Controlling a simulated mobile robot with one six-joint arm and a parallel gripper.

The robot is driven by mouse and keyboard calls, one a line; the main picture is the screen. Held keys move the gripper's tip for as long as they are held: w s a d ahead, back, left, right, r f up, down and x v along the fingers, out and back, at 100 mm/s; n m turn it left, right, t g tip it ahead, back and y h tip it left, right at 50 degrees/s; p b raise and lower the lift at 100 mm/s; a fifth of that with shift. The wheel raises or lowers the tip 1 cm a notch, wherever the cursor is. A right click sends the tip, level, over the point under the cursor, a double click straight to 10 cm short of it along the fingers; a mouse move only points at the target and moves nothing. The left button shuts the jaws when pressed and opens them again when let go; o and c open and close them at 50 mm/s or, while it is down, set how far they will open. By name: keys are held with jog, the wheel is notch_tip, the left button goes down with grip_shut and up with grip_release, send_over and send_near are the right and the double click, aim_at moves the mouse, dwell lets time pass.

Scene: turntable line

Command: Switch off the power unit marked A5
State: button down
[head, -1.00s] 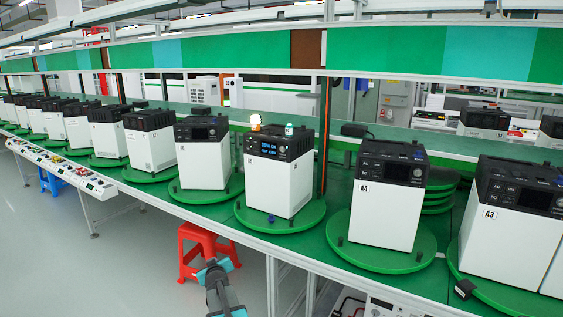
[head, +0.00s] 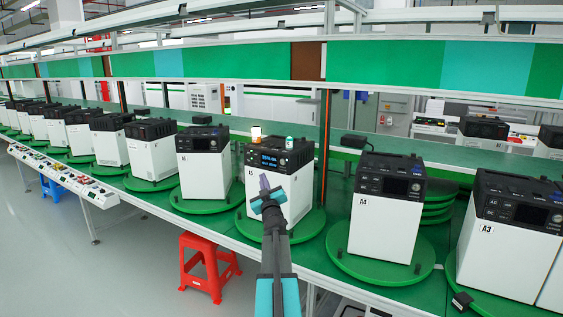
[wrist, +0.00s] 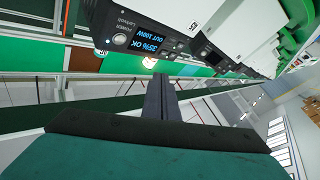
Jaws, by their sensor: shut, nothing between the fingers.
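The power unit A5 (head: 295,193) is a white box with a black top, standing on a green turntable in mid-line. Its small label is hard to read in the head view. Its blue display (head: 269,160) is lit. In the wrist view the display (wrist: 149,41) appears turned over and reads on, with a round power button (wrist: 120,39) beside it. My gripper (head: 264,184) is shut and empty in front of the unit's face, below the display, and hides part of the front. In the wrist view the closed fingers (wrist: 158,95) point toward the unit, apart from the button.
Unit A4 (head: 377,228) stands to the right and A3 (head: 500,258) further right, both with dark displays. Another unit (head: 204,174) stands to the left. A red stool (head: 208,265) stands below the table edge.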

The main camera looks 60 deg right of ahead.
aim_at(282, 162)
jog(key=shift+s+d+r, duration=0.2)
jog(key=shift+s+r, duration=0.1)
jog(key=shift+r, duration=0.35)
jog(key=shift+s+d+r, duration=0.2)
jog(key=shift+s+r, duration=0.1)
jog(key=shift+r, duration=0.3)
jog(key=shift+d, duration=0.1)
jog(key=shift+d+p, duration=1.75)
jog(key=shift+d, duration=2.55)
jog(key=shift+d, duration=0.75)
jog(key=shift+a, duration=0.75)
